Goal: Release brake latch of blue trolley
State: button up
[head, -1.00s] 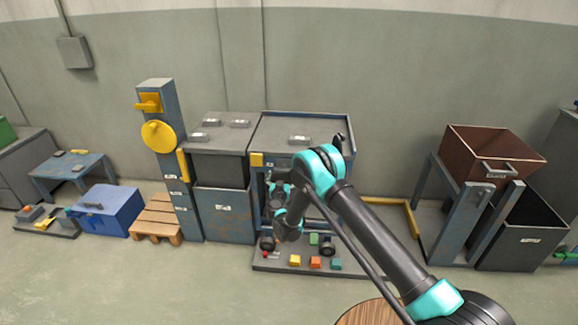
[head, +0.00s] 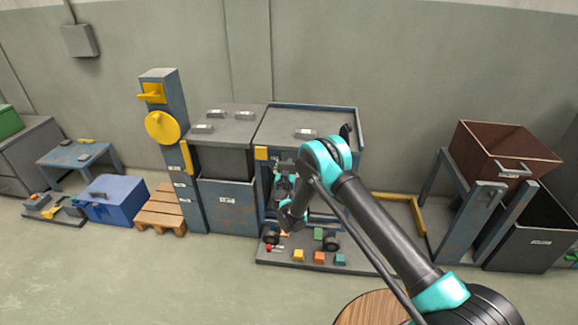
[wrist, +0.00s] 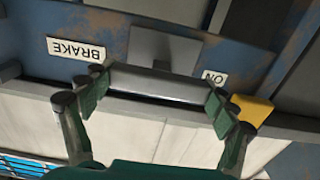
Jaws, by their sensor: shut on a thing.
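The blue trolley (head: 357,130) stands against the wall in the middle of the head view, with a grey top and dark wheels. In the wrist view its worn blue front (wrist: 130,42) carries an upside-down BRAKE label (wrist: 76,48) and an ON label (wrist: 214,78). The brake latch, a grey bar (wrist: 155,84) on a dark plate, lies between my gripper's fingers (wrist: 160,93). The green finger pads are shut on the bar's two ends. In the head view my arm partly hides the trolley front, and the latch cannot be made out.
A yellow block (wrist: 252,111) sits on the trolley front close to my right finger. Small coloured blocks (head: 319,257) lie on the low base in front. A bin (head: 227,205) and a post with a yellow disc (head: 162,127) stand left. A brown hopper (head: 500,155) stands right.

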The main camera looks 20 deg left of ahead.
jog(key=shift+m, duration=0.4)
jog(key=m, duration=0.3)
jog(key=shift+m, duration=0.3)
jog(key=m, duration=0.9)
jog(key=shift+d+f, duration=0.1)
jog(key=shift+m, duration=2.3)
jog(key=o, duration=1)
